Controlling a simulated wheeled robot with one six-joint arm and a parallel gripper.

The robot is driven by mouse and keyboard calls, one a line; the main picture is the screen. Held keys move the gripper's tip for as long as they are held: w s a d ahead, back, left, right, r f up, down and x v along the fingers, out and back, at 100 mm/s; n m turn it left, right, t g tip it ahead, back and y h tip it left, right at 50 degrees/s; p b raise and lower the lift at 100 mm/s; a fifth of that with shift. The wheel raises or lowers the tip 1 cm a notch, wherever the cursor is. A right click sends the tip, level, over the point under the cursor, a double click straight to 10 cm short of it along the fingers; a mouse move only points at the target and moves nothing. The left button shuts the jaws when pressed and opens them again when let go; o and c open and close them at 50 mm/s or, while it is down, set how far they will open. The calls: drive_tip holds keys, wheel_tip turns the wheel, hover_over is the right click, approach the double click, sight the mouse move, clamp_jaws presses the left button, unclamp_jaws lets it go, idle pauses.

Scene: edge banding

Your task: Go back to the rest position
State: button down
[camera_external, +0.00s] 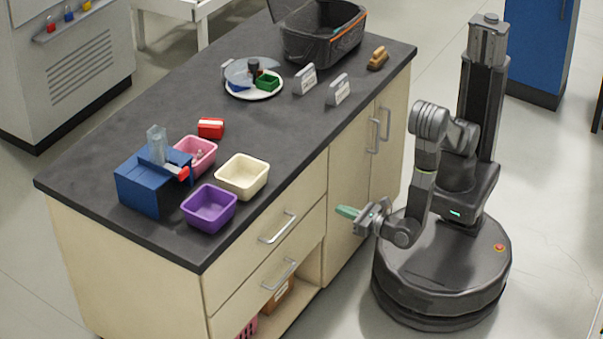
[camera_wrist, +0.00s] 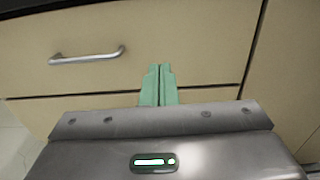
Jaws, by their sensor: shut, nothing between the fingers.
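My gripper (camera_external: 347,212) hangs beside the front of the counter, below the level of the dark countertop (camera_external: 150,110). Its green fingers point at the beige drawer fronts. In the wrist view the two fingers of my gripper (camera_wrist: 160,84) are side by side and closed, with nothing between them. A drawer front with a metal handle (camera_wrist: 87,56) fills the view behind them. My arm is folded down in front of my column, and my base stands on the floor right of the counter.
On the countertop are a blue machine (camera_external: 146,184), a purple bin (camera_external: 209,208), a cream bin (camera_external: 243,176), a pink bin (camera_external: 195,155), a red block (camera_external: 210,128), a round plate (camera_external: 254,92), a black bag (camera_external: 322,35) and a brush (camera_external: 377,58). Cabinet handles (camera_external: 374,136) stick out near my arm.

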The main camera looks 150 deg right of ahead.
sight(298, 193)
drive_tip(key=d, duration=1.3)
drive_tip(key=shift+d, duration=0.15)
drive_tip(key=a, duration=1.4)
drive_tip(key=shift+d, duration=7)
